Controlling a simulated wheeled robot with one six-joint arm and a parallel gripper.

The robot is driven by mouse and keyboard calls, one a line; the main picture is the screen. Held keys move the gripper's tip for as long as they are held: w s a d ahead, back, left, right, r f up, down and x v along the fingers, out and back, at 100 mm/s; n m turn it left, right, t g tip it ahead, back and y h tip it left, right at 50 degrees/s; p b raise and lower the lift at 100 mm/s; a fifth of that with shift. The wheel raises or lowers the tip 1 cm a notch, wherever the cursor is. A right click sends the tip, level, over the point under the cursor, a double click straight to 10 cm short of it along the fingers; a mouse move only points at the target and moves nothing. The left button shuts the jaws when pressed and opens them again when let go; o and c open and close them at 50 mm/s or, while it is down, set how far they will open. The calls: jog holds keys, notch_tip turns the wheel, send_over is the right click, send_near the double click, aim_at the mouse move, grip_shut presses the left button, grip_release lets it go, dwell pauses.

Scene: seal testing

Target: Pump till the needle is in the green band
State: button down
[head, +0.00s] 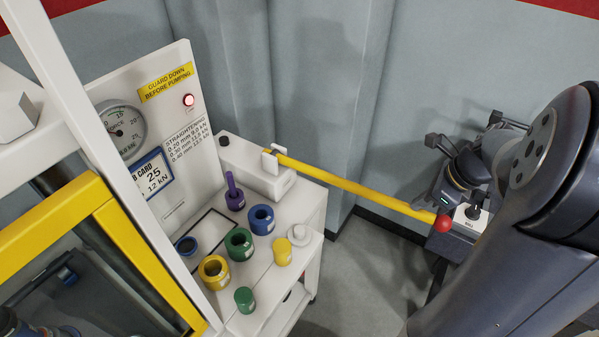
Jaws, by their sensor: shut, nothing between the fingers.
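The round gauge (117,124) is on the white panel at left, seen at a slant and partly cut by a white post. Its numbers show in part, but I cannot read the needle or make out a green band. The yellow pump lever (350,184) runs from the white pump body (255,168) out to the right and ends in a red ball (443,224). My gripper (430,204) is shut and empty at the lever's outer end, close to the red ball. I cannot tell whether it touches the lever.
A red lamp (188,100) glows on the panel beside a yellow guard warning sign (165,83). A yellow guard frame (118,235) stands at lower left. Coloured rings and plugs lie on the white cart top (262,262). Grey walls stand close behind the lever.

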aim_at(423, 211)
jog(key=shift+s+f+b, duration=0.1)
jog(key=shift+f+b, duration=1.25)
jog(key=shift+f, duration=1.4)
notch_tip(423, 211, up, 10)
jog(key=p, duration=0.6)
jog(key=shift+a+r, duration=0.15)
jog(key=shift+r, duration=0.1)
jog(key=v, duration=0.8)
jog(key=shift+d+f, duration=0.2)
jog(key=shift+d, duration=0.2)
jog(key=shift+s+f, duration=0.1)
